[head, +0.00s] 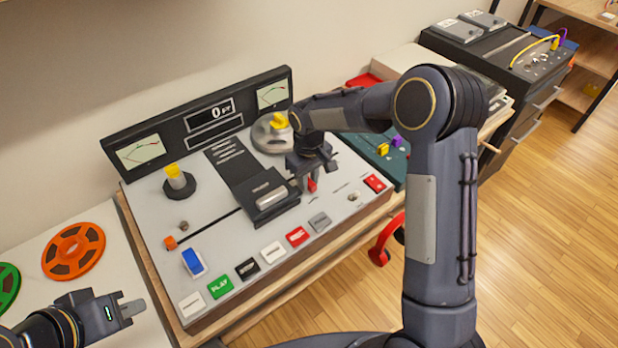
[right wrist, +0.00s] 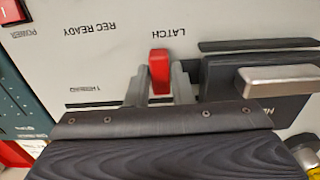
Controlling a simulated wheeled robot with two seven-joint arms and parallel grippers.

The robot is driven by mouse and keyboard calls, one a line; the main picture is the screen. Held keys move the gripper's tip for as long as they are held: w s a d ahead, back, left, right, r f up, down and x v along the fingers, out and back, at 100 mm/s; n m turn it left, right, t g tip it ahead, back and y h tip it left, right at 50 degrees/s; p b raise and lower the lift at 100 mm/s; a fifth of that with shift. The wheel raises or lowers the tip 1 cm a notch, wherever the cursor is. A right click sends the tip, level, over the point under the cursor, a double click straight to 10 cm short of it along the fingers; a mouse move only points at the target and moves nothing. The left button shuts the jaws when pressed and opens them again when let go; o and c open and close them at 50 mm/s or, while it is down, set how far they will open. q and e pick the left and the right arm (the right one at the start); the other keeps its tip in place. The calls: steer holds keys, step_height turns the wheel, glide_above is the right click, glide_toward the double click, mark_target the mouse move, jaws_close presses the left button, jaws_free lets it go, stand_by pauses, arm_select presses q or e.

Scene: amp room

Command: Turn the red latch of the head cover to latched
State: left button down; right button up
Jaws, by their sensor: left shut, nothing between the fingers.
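The red latch (head: 312,185) is a small lever on the tape deck's grey top panel, just right of the black head cover (head: 262,186) with its silver bar. My right gripper (head: 306,172) is over it from above. In the right wrist view, the red latch (right wrist: 160,74) stands between the two fingers of my right gripper (right wrist: 160,84), which appear closed on its sides. The upside-down word LATCH is printed beyond it. The silver bar (right wrist: 280,78) of the head cover is to the right. My left gripper (head: 128,308) is shut and empty at lower left.
Push buttons, including a green PLAY button (head: 220,287), line the deck's front edge. A reel hub with a yellow knob (head: 280,121) stands behind my right gripper. An orange reel (head: 74,250) lies on the left table. A dark equipment cabinet (head: 500,55) stands at back right.

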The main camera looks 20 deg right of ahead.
jaws_close()
steer(key=shift+m, duration=0.3)
steer(key=m+b, duration=0.1)
steer(key=m, duration=0.2)
steer(key=shift+a, duration=0.2)
steer(key=m, duration=0.5)
steer(key=shift+a+b, duration=0.25)
steer(key=shift+b, duration=0.1)
steer(key=m, duration=0.4)
steer(key=shift+w+a, duration=0.15)
steer(key=shift+a, duration=0.05)
steer(key=m, duration=0.3)
steer(key=m+p, duration=0.1)
steer(key=m, duration=0.1)
steer(key=shift+w+a, duration=0.1)
steer(key=shift+w, duration=0.15)
steer(key=shift+m, duration=0.3)
